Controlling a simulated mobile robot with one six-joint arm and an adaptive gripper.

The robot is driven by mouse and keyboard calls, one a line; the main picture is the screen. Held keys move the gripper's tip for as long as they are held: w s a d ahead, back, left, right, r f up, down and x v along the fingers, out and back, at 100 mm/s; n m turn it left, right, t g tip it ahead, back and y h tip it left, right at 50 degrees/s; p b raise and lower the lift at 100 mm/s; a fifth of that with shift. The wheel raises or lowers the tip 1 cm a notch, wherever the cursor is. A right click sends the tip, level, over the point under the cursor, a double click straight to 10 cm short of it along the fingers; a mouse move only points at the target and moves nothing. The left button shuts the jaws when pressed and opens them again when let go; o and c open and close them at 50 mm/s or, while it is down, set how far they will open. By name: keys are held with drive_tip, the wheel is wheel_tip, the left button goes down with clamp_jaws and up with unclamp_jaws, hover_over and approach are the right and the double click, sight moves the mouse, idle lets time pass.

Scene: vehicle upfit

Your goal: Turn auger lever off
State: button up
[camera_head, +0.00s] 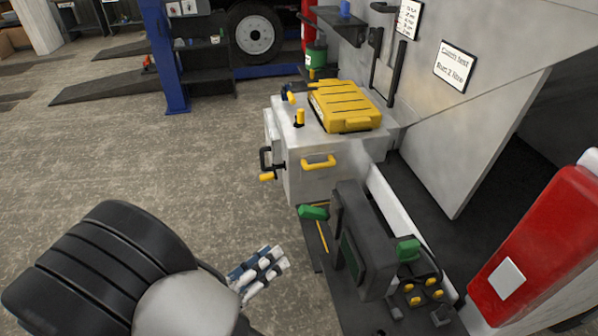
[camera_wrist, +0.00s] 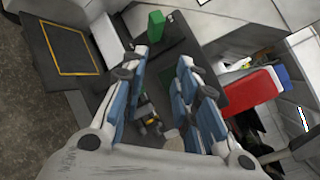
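No lever in view carries a readable auger label. One green handle (camera_head: 312,212) sits at the left of the dark control box, with a thin orange line below it. Another green handle (camera_head: 408,250) stands at the box's right, above several yellow knobs (camera_head: 420,291). A green handle also shows upright beyond the fingertips in the wrist view (camera_wrist: 156,26). My gripper (camera_head: 273,262) is left of the control box, apart from both green handles. In the wrist view its blue-padded fingers (camera_wrist: 163,58) are spread, with no object clearly held between them.
The dark control box (camera_head: 364,240) stands right of my gripper. Behind it is a pale cabinet (camera_head: 325,178) with a yellow lid (camera_head: 345,105) and yellow-handled levers (camera_head: 299,118). A red case (camera_head: 540,245) is at right.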

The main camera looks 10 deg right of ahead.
sight(314, 213)
drive_tip(key=shift+n+t, duration=0.6)
drive_tip(key=shift+n, duration=0.1)
drive_tip(key=x, duration=0.5)
drive_tip(key=b+x, duration=0.1)
drive_tip(key=x, duration=0.5)
drive_tip(key=w+a+x, duration=0.1)
drive_tip(key=x, duration=0.4)
drive_tip(key=shift+w+d+f+b, duration=0.3)
drive_tip(key=shift+w+d, duration=0.05)
drive_tip(key=shift+d, duration=0.05)
drive_tip(key=shift+c, duration=0.2)
clamp_jaws()
